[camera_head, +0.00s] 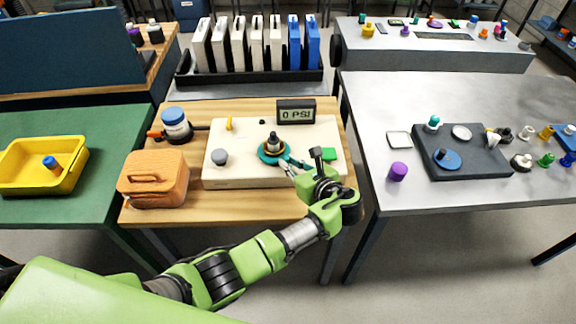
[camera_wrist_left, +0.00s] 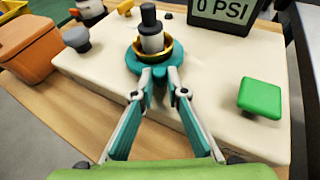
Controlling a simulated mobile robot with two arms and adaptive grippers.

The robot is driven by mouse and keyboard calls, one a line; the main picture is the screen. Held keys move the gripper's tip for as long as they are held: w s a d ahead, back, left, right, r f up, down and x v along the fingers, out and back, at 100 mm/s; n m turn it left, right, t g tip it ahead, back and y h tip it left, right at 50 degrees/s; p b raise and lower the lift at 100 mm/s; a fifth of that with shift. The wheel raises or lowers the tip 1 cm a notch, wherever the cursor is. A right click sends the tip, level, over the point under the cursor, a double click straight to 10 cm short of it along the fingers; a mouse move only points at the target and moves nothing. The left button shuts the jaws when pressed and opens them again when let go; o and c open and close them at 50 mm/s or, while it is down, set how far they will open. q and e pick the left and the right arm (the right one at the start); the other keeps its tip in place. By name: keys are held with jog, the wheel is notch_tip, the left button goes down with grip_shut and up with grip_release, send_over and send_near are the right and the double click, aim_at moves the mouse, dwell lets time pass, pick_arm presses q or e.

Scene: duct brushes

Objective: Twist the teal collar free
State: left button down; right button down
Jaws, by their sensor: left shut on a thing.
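The teal collar (camera_head: 266,157) sits around a dark-topped post (camera_head: 273,142) on the cream board (camera_head: 235,133). In the left wrist view the teal collar (camera_wrist_left: 150,65) has a brass-coloured ring (camera_wrist_left: 138,50) inside it, around a grey post with a black top (camera_wrist_left: 150,30). My left gripper (camera_head: 286,163) reaches in from the right and front; in the left wrist view its fingertips (camera_wrist_left: 161,76) are shut on the collar's near side. The collar's far side is partly hidden by the post. My right gripper is not in view.
A display reading 0 PSI (camera_head: 296,111) stands at the board's back. A green block (camera_head: 328,154) is to the right, a grey knob (camera_head: 220,157) to the left. An orange case (camera_head: 152,180) and a blue-lidded jar (camera_head: 176,125) stand left of the board.

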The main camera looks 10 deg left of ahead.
pick_arm(q)
jog(key=shift+w+r, duration=0.1)
jog(key=c, duration=2)
grip_release()
notch_tip(320, 180, up, 10)
jog(key=shift+f, duration=0.1)
